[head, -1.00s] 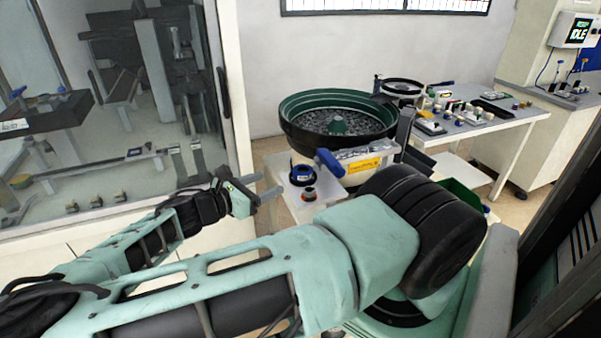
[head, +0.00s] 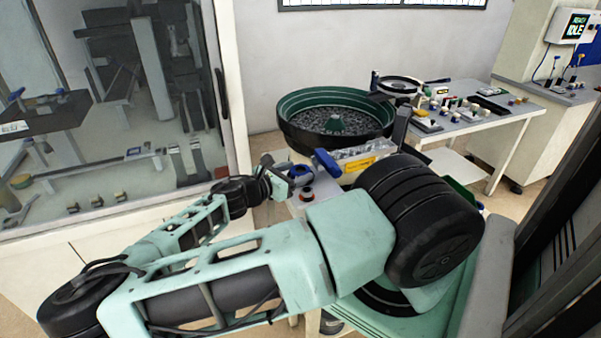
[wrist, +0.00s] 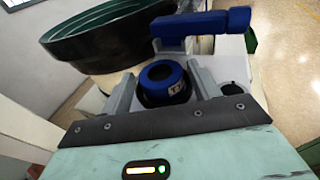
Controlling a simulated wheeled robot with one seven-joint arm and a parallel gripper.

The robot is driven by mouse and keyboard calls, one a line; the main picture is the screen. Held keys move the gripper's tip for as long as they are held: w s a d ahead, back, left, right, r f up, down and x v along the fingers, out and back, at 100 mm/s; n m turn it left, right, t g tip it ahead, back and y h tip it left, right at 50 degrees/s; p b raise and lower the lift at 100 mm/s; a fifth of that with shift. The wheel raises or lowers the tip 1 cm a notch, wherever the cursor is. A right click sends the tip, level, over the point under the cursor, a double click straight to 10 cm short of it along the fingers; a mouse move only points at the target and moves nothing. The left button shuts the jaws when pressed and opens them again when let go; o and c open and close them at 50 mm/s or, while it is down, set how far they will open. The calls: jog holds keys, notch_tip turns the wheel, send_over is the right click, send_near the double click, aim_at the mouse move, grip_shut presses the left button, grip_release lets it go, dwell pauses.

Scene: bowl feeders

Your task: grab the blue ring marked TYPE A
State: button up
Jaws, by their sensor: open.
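The blue ring (wrist: 162,77) lies in the wrist view with its hole facing up and a partly readable white label starting with "T" on its near side. A black round part shows beneath it. My gripper (wrist: 161,72) is open, with one grey finger left of the ring and one right of it. I cannot tell whether the fingers touch it. In the head view the ring (head: 300,171) shows at the front of the bowl feeder's table, and my gripper (head: 279,176) is at its left, partly hiding it.
A blue handle (wrist: 200,24) stands just behind the ring. The green feeder bowl (head: 337,120) is behind, full of small grey parts. A dark round hole or ring (wrist: 234,90) is to the right. A parts table (head: 480,125) stands at the back right, a glazed cabinet (head: 130,180) at the left.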

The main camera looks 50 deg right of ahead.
jog(key=c, duration=1.1)
